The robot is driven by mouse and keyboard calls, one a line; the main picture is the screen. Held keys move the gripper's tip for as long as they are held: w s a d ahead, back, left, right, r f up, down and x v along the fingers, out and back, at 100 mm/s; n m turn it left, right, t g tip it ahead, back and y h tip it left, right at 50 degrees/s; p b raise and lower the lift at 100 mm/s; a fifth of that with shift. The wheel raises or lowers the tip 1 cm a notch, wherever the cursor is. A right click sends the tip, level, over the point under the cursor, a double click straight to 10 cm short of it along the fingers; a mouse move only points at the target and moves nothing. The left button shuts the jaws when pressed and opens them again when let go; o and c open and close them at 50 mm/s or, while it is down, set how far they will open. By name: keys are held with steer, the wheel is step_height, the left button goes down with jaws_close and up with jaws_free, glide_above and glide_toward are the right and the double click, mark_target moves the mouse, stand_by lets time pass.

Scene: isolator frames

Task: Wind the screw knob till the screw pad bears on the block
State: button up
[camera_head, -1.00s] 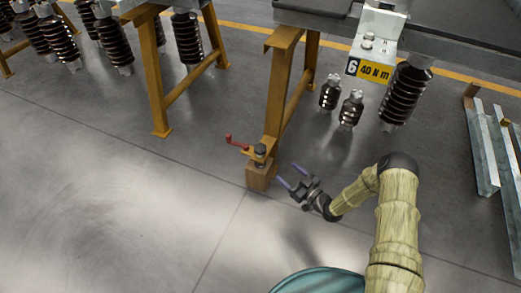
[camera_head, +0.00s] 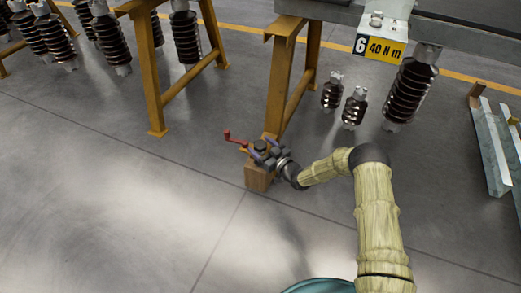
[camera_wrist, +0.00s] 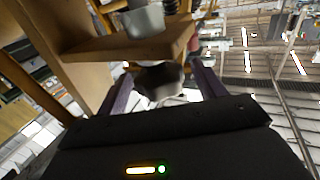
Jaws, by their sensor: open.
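The dark screw knob (camera_head: 260,146) sits on the orange-brown bracket at the foot of the trestle leg. A wooden block (camera_head: 258,178) stands on the floor below it. My gripper (camera_head: 264,150) is open at the knob. In the wrist view, its purple fingers (camera_wrist: 165,90) stand on either side of the dark faceted knob (camera_wrist: 160,78), with light showing beside it. Beyond the knob are the bracket plate (camera_wrist: 130,46) and a grey metal cylinder (camera_wrist: 145,20), which looks like the screw pad. I cannot tell whether the pad touches the block.
A red crank handle (camera_head: 236,138) sticks out left of the knob, close to my fingers. The trestle leg (camera_head: 279,90) rises just behind. Dark ribbed insulators (camera_head: 354,107) stand to the right, and metal channels (camera_head: 490,155) lie further right. The front floor is clear.

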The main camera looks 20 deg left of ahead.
steer(key=shift+w+a, duration=0.15)
steer(key=shift+a, duration=0.1)
steer(key=c, duration=1)
steer(key=shift+o, duration=0.2)
steer(key=shift+r+m+t+h+p, duration=0.15)
steer(key=shift+m+t+h+p, duration=0.25)
steer(key=shift+p, duration=0.4)
